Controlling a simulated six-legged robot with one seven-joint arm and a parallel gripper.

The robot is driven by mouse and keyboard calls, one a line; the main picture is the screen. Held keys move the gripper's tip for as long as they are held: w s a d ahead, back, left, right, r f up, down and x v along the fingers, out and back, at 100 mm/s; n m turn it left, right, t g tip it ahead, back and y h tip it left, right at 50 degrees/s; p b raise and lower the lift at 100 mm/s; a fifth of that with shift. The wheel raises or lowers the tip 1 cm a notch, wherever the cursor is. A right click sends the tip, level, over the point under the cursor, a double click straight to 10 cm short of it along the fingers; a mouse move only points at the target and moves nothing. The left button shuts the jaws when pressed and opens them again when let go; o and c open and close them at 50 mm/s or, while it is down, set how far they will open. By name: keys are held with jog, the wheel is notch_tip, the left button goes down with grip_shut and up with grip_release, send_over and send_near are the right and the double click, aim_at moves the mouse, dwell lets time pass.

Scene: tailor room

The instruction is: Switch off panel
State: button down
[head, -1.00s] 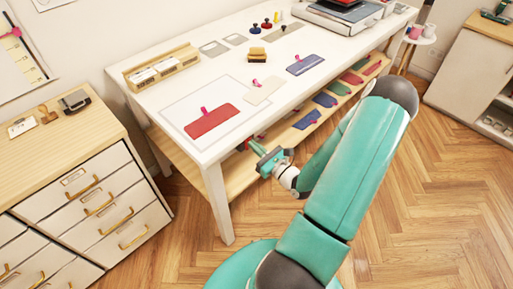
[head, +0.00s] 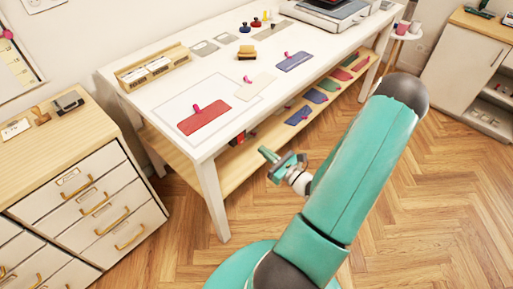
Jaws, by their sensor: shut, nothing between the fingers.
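I cannot make out a panel with a switch for certain in the head view. A small white plate (head: 15,129) lies on the wooden cabinet top at the left, too small to read. A small red and black item (head: 238,138) shows on the lower shelf by the table's front leg; its kind is unclear. My gripper (head: 266,154) is shut and empty, in front of the table's long side near the lower shelf. It touches nothing that I can see.
The white table (head: 150,98) carries a red tag (head: 204,118), a blue tag (head: 295,61), a wooden holder (head: 153,71) and a device (head: 325,12). Its lower shelf (head: 245,165) holds coloured pieces. A drawer cabinet (head: 95,200) stands left. The wooden floor (head: 400,220) is clear at right.

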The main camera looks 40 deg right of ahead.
jog(key=s, duration=0.5)
jog(key=shift+s+d+r, duration=0.2)
jog(key=shift+r, duration=0.15)
jog(key=w+a+r+n+g+y, duration=0.2)
jog(key=a+r+n+g+y, duration=0.3)
jog(key=a+n+g, duration=0.45)
jog(key=w+a+r+n+g+y, duration=0.2)
jog(key=a+r+n+g+y, duration=0.35)
jog(key=a+n, duration=0.6)
jog(key=s+a+r+n+h, duration=0.2)
jog(key=a+r+n+h, duration=0.2)
jog(key=r+n, duration=0.3)
jog(key=s+a+r+n+t+h, duration=0.1)
jog(key=a+r+n+h, duration=0.3)
jog(key=r+n+h, duration=0.3)
jog(key=shift+s+r+n, duration=0.3)
jog(key=shift+s+r, duration=0.05)
jog(key=shift+r, duration=0.55)
